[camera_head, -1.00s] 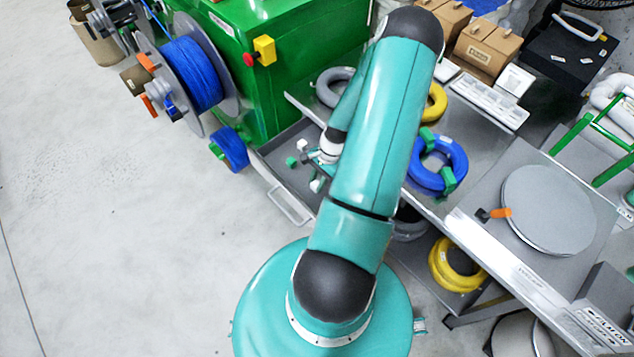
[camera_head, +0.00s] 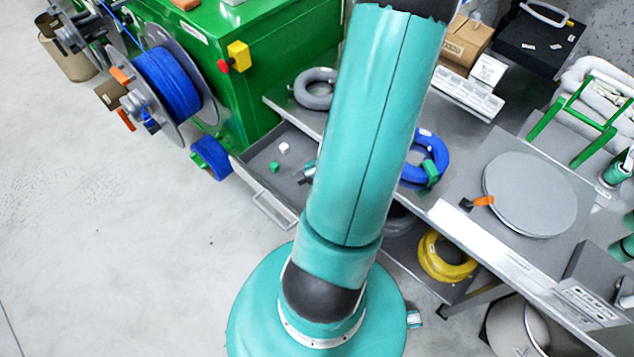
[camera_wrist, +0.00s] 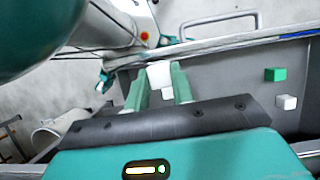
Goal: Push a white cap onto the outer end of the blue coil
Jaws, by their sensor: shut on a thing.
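My gripper (camera_wrist: 159,82) has its two green fingers shut on a white cap (camera_wrist: 159,73) in the wrist view. The cap sits between the fingertips, above or within the grey drawer; its exact height is unclear. In the head view my arm hides nearly all of the gripper. The blue coil (camera_head: 437,149), with a green clip, lies on the grey bench right of my arm, which covers its left part. Its outer end cannot be made out. Another white cap lies loose in the drawer, in the head view (camera_head: 284,147) and the wrist view (camera_wrist: 286,102).
A grey coil (camera_head: 315,89) lies on the bench, a yellow coil (camera_head: 446,257) on the lower shelf. A round grey plate (camera_head: 530,195) is at right. A green cabinet (camera_head: 275,60) stands behind the drawer.

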